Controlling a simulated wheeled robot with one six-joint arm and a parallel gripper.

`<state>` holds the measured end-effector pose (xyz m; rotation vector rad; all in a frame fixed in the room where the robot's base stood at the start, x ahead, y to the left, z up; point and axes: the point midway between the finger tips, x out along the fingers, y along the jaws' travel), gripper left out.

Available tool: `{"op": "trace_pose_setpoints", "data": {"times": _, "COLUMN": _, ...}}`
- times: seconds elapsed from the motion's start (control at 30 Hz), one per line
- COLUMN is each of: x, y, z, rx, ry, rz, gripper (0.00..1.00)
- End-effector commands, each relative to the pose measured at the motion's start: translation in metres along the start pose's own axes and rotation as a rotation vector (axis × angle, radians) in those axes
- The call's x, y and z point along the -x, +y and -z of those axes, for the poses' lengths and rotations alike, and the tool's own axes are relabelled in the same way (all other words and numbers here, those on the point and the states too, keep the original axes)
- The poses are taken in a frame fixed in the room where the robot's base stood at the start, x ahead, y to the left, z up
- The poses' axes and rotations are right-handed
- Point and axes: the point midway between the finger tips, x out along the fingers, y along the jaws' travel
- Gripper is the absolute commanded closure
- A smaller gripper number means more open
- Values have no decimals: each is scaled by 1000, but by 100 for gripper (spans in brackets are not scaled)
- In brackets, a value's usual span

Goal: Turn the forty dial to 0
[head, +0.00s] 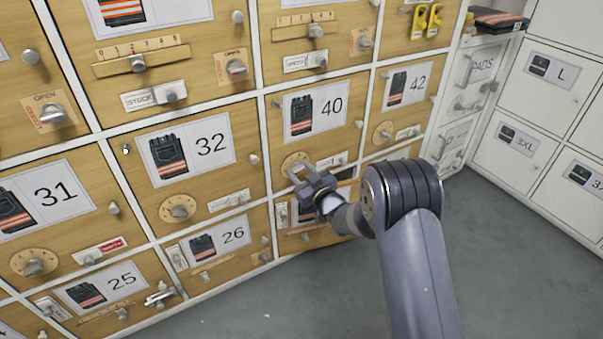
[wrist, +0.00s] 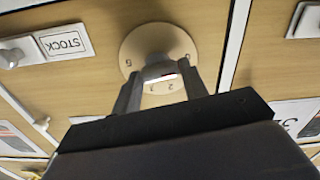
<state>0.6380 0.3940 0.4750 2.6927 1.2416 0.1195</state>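The forty dial (head: 294,162) is a round cream plate on the lower left of the wooden door marked 40. My gripper (head: 308,180) is at this dial and hides its knob in the head view. In the wrist view the dial (wrist: 160,45) is upside down, with small dark numbers around its rim that are hard to read. Its grey knob (wrist: 160,69) lies between the two fingertips of my gripper (wrist: 160,76). I cannot tell whether the fingers press on the knob or stand just apart from it. The knob's pointing direction is not clear.
A STOCK plate (wrist: 65,42) with a slider sits beside the dial. Similar dials are on doors 32 (head: 178,208), 31 (head: 35,262) and 42 (head: 383,132). White lockers (head: 540,90) stand at the right. The grey floor (head: 510,270) is clear.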

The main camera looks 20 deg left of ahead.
Motion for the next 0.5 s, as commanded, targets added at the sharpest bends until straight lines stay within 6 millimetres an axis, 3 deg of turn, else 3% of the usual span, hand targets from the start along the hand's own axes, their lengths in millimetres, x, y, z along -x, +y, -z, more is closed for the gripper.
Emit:
{"op": "trace_pose_setpoints", "data": {"times": 0.23, "x": 0, "y": 0, "z": 0, "rx": -1, "ry": 0, "rz": 0, "gripper": 39}}
{"op": "trace_pose_setpoints", "data": {"times": 0.5, "x": 2, "y": 0, "z": 0, "rx": -2, "ry": -1, "rz": 0, "gripper": 39}}
